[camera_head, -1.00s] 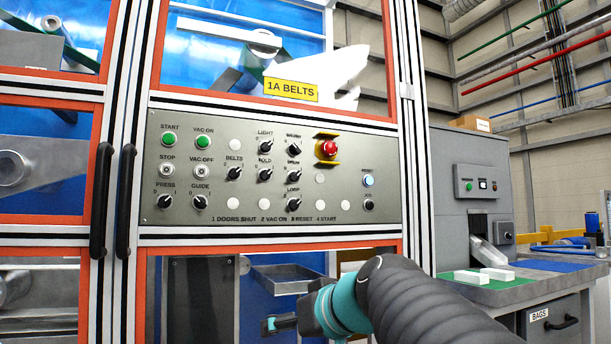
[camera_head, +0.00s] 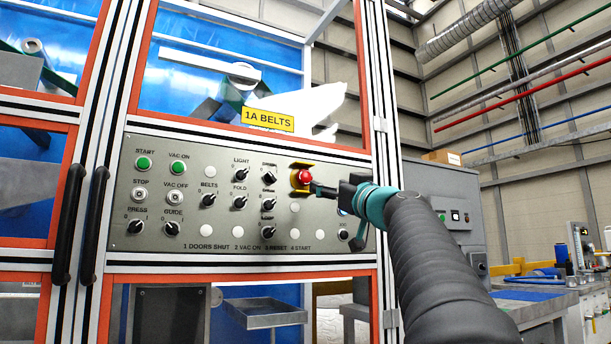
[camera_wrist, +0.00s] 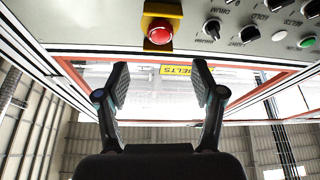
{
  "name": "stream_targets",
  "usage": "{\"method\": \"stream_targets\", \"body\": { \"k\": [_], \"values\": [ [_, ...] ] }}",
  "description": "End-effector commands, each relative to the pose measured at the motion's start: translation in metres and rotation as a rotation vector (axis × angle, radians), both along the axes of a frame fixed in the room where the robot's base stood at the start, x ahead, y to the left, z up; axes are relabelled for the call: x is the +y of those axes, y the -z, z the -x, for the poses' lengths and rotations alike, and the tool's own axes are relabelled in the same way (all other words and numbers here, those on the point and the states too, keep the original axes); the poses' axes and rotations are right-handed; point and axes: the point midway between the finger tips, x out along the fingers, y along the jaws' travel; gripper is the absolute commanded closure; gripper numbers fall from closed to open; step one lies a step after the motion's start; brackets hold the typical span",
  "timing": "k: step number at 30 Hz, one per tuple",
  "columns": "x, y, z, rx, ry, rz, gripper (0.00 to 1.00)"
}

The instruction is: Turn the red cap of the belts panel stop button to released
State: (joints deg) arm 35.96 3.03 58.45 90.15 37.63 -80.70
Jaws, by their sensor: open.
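The red cap (camera_head: 304,177) of the stop button sits in a yellow surround (camera_head: 297,186) on the right part of the grey belts panel (camera_head: 140,187). My gripper (camera_head: 318,188) is just right of the cap in the head view. In the wrist view my gripper (camera_wrist: 160,75) has its two fingers spread wide with nothing between them. From the head view I cannot tell whether a fingertip touches the surround.
Several black selector knobs (camera_head: 240,202) stand left of the cap, and green buttons (camera_head: 144,162) are farther left. A yellow 1A BELTS sign (camera_head: 268,119) hangs above. A black door handle (camera_head: 95,225) stands out at the left. The space before the panel's left part is clear.

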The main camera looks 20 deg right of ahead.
Motion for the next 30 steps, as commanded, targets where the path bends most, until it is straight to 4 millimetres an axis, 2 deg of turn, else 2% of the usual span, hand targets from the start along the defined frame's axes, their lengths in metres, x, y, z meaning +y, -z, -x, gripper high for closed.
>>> {"method": "stream_targets", "body": {
  "k": [1, 9, 15, 21, 29, 30],
  "values": [
    [0.002, -0.009, -0.011, 0.002, -0.003, -0.001, 0.32],
    [0.006, -0.028, -0.056, 0.002, -0.002, -0.001, 0.32],
    [0.008, -0.036, -0.08, 0.001, -0.001, -0.001, 0.32],
    [0.009, -0.038, -0.091, 0.001, -0.001, -0.001, 0.32],
    [0.009, -0.037, -0.091, 0.001, 0.0, 0.0, 0.32],
    [0.009, -0.037, -0.091, 0.001, 0.0, 0.0, 0.37]
  ]
}}
